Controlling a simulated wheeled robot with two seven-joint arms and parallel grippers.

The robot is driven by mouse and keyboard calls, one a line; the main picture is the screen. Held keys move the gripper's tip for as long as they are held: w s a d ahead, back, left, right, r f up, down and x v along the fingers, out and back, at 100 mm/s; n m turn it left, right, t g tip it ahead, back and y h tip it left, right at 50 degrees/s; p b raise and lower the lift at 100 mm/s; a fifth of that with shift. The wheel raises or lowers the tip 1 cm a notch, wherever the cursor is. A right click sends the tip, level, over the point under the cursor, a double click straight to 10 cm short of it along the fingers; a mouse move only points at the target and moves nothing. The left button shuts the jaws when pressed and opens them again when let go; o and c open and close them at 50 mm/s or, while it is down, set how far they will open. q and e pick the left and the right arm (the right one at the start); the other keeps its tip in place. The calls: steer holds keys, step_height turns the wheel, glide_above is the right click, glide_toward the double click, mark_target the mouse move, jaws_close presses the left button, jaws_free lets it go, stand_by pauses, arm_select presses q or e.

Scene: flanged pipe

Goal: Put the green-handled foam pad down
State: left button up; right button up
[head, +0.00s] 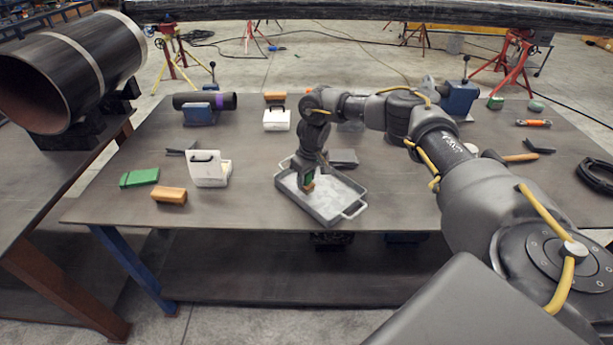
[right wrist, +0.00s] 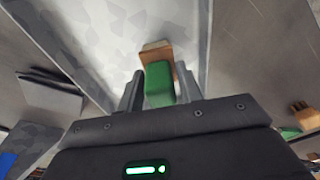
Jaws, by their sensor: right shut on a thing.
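The green-handled foam pad (head: 309,184) is held low over the grey metal tray (head: 353,210) in the head view. In the right wrist view its green handle (right wrist: 159,84) sits between my fingers, with a tan-orange part beyond it. My right gripper (head: 307,179) points down and is shut on the handle; it also shows in the right wrist view (right wrist: 161,88). The tray has pale, patchy contents or a pale floor. I cannot tell whether the pad touches it. My left gripper is not in view.
A white container (head: 208,170), a green block (head: 139,178) and an orange-brown block (head: 169,196) stand left of the tray. A short pipe with a purple band (head: 221,101) lies behind. The table (head: 240,205) is bare between the orange-brown block and the tray.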

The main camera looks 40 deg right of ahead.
mark_target(310, 186)
steer(key=o, duration=0.9)
steer(key=shift+f, duration=0.15)
steer(key=r, duration=0.4)
steer(key=s+r, duration=0.1)
steer(key=r, duration=0.3)
steer(key=s+r, duration=0.1)
steer(key=r, duration=0.3)
steer(key=shift+r+b, duration=0.15)
steer(key=shift+b, duration=0.2)
steer(key=shift+w, duration=0.1)
